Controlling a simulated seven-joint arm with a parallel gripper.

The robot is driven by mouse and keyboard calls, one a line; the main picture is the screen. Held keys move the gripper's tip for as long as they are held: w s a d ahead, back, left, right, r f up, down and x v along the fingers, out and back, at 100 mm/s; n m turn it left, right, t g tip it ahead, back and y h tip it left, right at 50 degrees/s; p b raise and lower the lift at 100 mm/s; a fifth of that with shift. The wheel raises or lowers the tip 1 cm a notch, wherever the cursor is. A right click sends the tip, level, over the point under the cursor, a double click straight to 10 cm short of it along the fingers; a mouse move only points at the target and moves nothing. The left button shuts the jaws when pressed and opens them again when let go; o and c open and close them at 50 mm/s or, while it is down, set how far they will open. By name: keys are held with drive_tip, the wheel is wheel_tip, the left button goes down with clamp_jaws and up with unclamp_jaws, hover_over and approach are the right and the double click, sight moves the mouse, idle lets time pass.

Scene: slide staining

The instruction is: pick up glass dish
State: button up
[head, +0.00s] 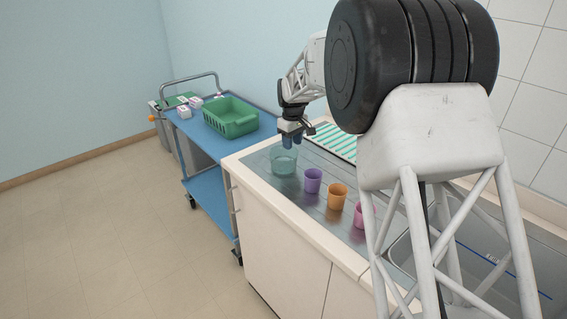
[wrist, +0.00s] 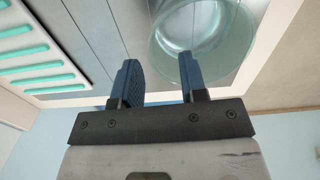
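The glass dish (head: 283,162) is a clear, bluish-green cup standing on the metal worktop at the far left end of the counter. It also shows in the wrist view (wrist: 225,35), upper right of centre. My gripper (head: 292,142) is pointed down at the dish's rim. In the wrist view my gripper (wrist: 160,75) has its two blue fingers apart, with a clear gap between them. The right finger overlaps the dish in that view, and the left finger is off to its left. I cannot tell whether a finger touches the glass.
Purple (head: 312,180), orange (head: 337,196) and pink (head: 364,214) cups stand in a row towards the sink (head: 480,262). A striped green-white rack (head: 335,142) lies behind. A blue trolley (head: 218,148) with a green basket (head: 230,117) stands left of the counter.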

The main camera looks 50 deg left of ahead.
sight(292, 156)
drive_tip(key=shift+f, duration=0.6)
drive_tip(key=shift+w+f, duration=0.2)
drive_tip(key=shift+f, duration=2.4)
clamp_jaws()
